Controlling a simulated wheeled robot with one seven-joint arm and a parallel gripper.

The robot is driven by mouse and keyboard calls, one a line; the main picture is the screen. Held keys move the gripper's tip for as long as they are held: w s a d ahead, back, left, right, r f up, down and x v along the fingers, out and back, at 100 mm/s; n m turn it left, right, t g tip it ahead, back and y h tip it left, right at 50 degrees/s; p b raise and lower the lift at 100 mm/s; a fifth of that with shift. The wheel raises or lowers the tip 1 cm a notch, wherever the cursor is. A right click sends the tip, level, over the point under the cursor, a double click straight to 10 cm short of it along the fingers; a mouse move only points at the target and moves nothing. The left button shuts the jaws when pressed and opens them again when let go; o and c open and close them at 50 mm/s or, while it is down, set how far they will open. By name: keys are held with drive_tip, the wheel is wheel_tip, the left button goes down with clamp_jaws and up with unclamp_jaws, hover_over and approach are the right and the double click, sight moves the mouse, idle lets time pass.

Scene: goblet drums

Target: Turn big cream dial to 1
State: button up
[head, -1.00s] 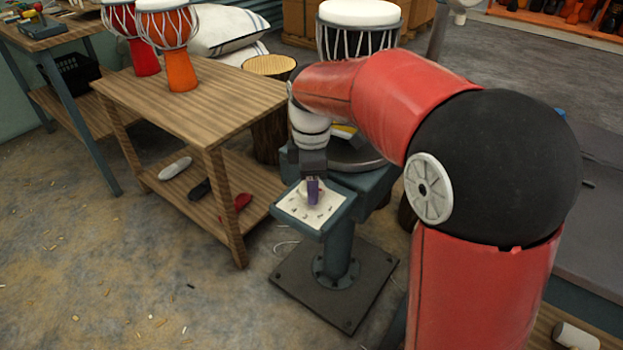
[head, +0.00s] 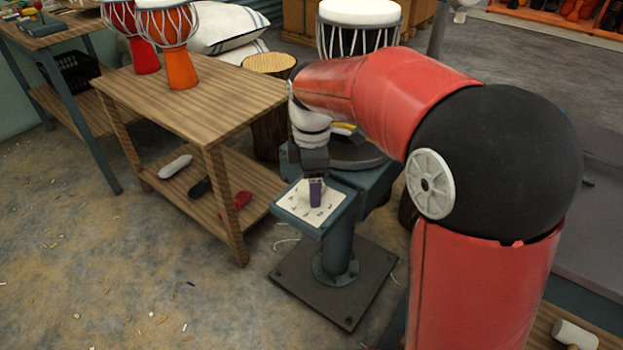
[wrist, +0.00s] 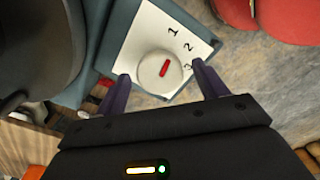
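The big cream dial (wrist: 152,72) is round with a red mark on its face. It sits on a white plate (wrist: 143,42) printed with 1, 2 and 3. In the wrist view my gripper (wrist: 160,71) is open, with one fingertip on each side of the dial and visible gaps. I cannot tell how far above the plate the tips are.
The plate tops a blue-grey stand (head: 340,245) on a dark square base. A wooden table (head: 190,100) with orange and red drums stands to its left. A large white-topped drum (head: 358,35) is behind. The floor at front left is open, with scattered shavings.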

wheel_tip(320, 180, up, 8)
drive_tip(key=shift+f+p, duration=0.1)
drive_tip(key=shift+p, duration=0.3)
idle(0.5)
